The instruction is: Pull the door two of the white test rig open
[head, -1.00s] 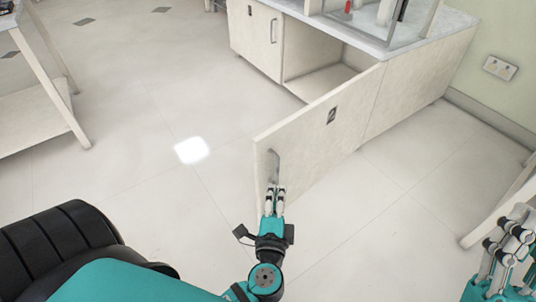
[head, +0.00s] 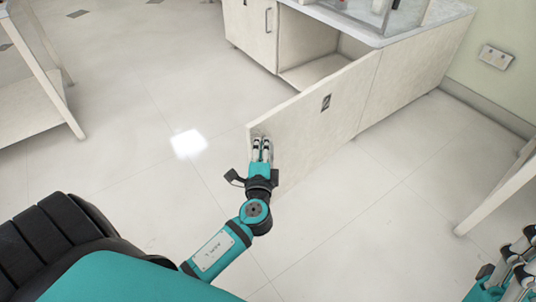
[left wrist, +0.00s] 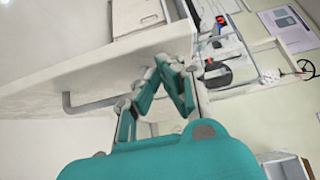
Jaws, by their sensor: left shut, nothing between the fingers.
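Door two (head: 308,128) of the white test rig (head: 425,70) stands swung far out, with its dark number mark (head: 326,102) on the face toward me. My left gripper (head: 262,142) is shut and empty in front of the door's free end, and it covers the handle area in the head view.
The opened compartment (head: 305,45) looks empty. A closed door (head: 248,28) with a handle is left of it. Light tables stand at the left (head: 35,100) and right (head: 500,190) edges. The floor around the door is mostly clear.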

